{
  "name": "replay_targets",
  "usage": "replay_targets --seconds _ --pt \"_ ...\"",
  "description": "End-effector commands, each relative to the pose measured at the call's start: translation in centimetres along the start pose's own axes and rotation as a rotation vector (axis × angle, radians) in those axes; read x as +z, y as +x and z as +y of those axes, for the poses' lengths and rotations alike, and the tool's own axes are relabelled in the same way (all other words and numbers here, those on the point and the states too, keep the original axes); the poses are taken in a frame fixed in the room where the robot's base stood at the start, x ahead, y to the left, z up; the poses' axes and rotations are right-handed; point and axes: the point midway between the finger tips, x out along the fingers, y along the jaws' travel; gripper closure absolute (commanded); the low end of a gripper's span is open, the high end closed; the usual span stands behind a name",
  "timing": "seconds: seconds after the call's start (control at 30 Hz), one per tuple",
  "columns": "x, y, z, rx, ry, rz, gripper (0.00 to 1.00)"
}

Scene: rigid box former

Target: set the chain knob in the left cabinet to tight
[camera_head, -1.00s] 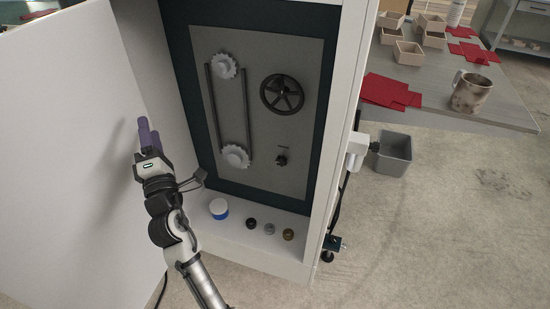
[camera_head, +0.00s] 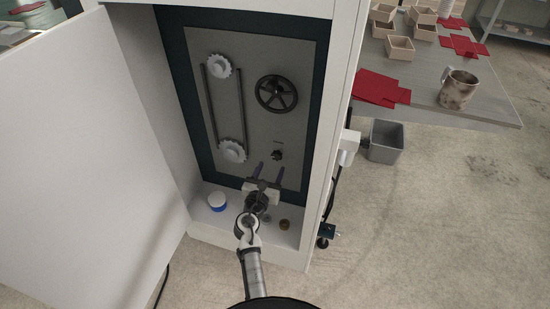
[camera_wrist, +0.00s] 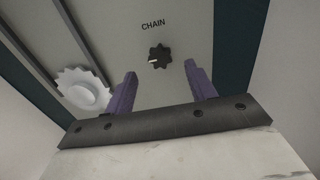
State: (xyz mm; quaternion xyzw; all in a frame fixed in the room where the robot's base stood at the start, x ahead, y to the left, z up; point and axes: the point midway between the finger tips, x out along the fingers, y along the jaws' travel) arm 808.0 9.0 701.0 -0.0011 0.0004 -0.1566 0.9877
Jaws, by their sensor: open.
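The chain knob (camera_head: 277,154) is a small dark lobed knob on the grey panel (camera_head: 259,120) inside the cabinet, below the handwheel. In the wrist view the knob (camera_wrist: 159,57) sits under the word CHAIN, with a pale pointer mark toward its left side. My gripper (camera_head: 268,172) is open and empty, its two purple fingers just below the knob in the head view. In the wrist view my gripper (camera_wrist: 161,85) has its fingers spread to either side, with the knob beyond and between them, not touched. No tight marking is readable.
A black handwheel (camera_head: 277,94) and two white sprockets with a chain, the lower one (camera_head: 233,151) left of the knob, are on the panel. The open door (camera_head: 85,160) bounds the left.

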Motion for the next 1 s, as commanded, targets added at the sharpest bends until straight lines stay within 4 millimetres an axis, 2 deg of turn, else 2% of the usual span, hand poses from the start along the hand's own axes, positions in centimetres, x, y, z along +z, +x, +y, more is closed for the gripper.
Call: replay_targets --seconds 0.1,0.3,0.47,0.7,0.77,1.0 --pt "0.2 2.5 0.0 -0.002 0.001 -0.001 0.45" --pt "0.1 4.9 0.0 0.0 0.002 -0.001 0.45" --pt "0.0 5.6 0.0 0.0 0.002 -0.001 0.45" --pt "0.0 5.7 0.0 0.0 0.002 -0.001 0.45" --pt "0.0 5.7 0.0 0.0 0.002 0.0 0.5" --pt "0.0 5.6 0.0 0.0 0.002 0.0 0.81"
